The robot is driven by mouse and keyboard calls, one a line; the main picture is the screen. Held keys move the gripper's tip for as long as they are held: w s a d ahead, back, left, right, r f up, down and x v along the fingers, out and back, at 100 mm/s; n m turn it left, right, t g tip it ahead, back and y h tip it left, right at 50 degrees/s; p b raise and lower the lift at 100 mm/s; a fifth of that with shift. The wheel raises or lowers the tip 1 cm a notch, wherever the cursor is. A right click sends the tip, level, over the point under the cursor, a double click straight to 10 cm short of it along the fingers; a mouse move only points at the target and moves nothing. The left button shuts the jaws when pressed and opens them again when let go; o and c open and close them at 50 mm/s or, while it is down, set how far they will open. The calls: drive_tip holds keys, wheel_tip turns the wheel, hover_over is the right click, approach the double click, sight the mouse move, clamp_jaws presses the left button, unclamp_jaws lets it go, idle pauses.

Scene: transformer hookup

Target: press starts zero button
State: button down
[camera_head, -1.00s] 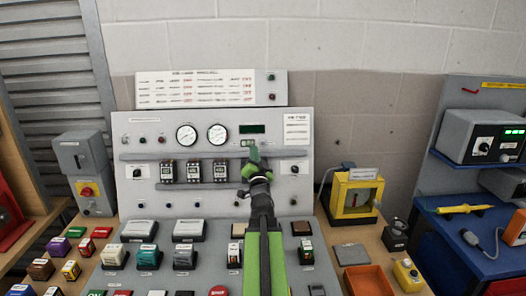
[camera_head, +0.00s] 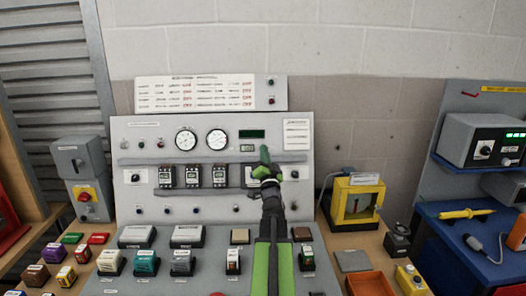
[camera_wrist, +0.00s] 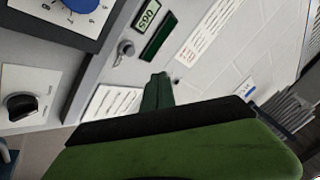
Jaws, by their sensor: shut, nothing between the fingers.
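My gripper (camera_head: 265,155) is shut and empty, raised in front of the upright grey panel (camera_head: 150,193). Its green fingertips also show in the wrist view (camera_wrist: 158,80). In the head view they sit just right of and below a small display (camera_head: 247,147). The wrist view shows this display with lit digits (camera_wrist: 147,14) and a larger dark green display (camera_wrist: 157,36) beside it. A small round grey control (camera_wrist: 124,48) is next to them, apart from the fingertips. I cannot read a starts zero label; in the head view my gripper covers that spot.
Two round gauges (camera_head: 186,139) and several breakers (camera_head: 192,176) are left of my gripper. Several buttons and blocks stand on the bench below. A yellow-framed box (camera_head: 357,201) stands at the right. A black knob (camera_wrist: 20,106) shows at left in the wrist view.

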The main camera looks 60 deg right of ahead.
drive_tip(key=w+d, duration=0.1)
drive_tip(key=w+d+f+b, duration=0.1)
drive_tip(key=d, duration=0.2)
drive_tip(key=shift+w+f, duration=0.35)
drive_tip(key=shift+w, duration=0.05)
drive_tip(key=shift+a, duration=0.1)
idle(1.5)
drive_tip(key=shift+w+d+f+b, duration=0.15)
drive_tip(key=shift+d+b, duration=0.15)
drive_tip(key=shift+d, duration=0.05)
drive_tip(key=shift+w+d+f, duration=0.15)
drive_tip(key=shift+w+d, duration=0.1)
drive_tip(key=shift+d, duration=0.05)
idle(0.6)
idle(0.4)
drive_tip(key=shift+s+a+r, duration=0.25)
drive_tip(key=shift+s+a, duration=0.2)
drive_tip(key=shift+a, duration=0.2)
